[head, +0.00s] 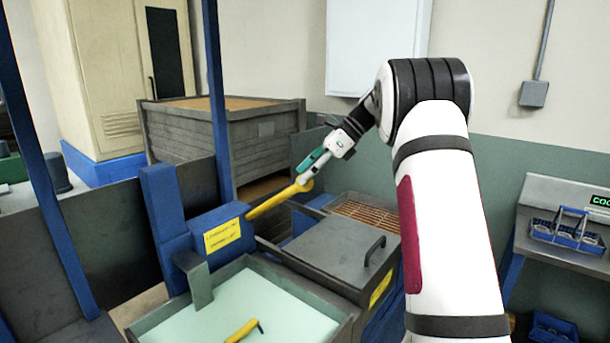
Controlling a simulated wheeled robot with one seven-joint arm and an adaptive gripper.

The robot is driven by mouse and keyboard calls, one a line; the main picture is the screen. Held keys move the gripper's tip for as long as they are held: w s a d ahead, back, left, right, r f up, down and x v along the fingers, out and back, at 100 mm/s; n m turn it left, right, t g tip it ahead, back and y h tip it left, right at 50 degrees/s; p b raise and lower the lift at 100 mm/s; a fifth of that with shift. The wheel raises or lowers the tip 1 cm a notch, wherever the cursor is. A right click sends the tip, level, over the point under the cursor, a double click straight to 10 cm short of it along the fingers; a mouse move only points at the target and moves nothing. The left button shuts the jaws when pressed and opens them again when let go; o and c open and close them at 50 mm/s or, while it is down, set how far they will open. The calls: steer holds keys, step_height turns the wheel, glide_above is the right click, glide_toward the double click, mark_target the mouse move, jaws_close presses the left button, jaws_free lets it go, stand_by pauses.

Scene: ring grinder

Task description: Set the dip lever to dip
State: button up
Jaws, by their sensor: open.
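A yellow lever (275,201) sticks out up and to the right from a blue housing (205,235) with a yellow label. I take it for the dip lever; the label is too small to read. My gripper (304,178) is at the lever's rounded free end, coming down from the upper right. Its teal and dark fingers are seen side-on and are open. Whether they touch the lever or stand around its end, I cannot tell.
A tray of pale green liquid (200,322) with a yellow handle (242,331) lies below the lever. A grey lidded box (335,250) with a dark handle stands to its right. A blue post (216,110) rises behind the housing.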

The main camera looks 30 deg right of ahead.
steer(key=v, duration=1.1)
steer(key=shift+r, duration=0.1)
steer(key=s+a+r+n+h, duration=0.1)
steer(key=s+a+n+h, duration=0.1)
steer(key=s+a+n, duration=0.6)
steer(key=s+a+r+n+h, duration=0.2)
steer(key=s+a+n, duration=0.15)
steer(key=a, duration=0.85)
steer(key=s+a+f+n+h, duration=0.1)
steer(key=s+a+f+n, duration=0.1)
steer(key=s+f+n, duration=0.2)
steer(key=s+a+f+n+h, duration=0.1)
steer(key=s+a+f+n, duration=0.2)
steer(key=s, duration=0.7)
steer(key=s+a+f+n+h, duration=0.1)
steer(key=s+a+f+n, duration=0.1)
steer(key=s+f+n, duration=0.3)
steer(key=shift+s+a+f+n+t+h, duration=0.3)
steer(key=shift+s+a+n+t, duration=0.1)
steer(key=shift+s+n, duration=0.6)
steer(key=shift+r, duration=0.1)
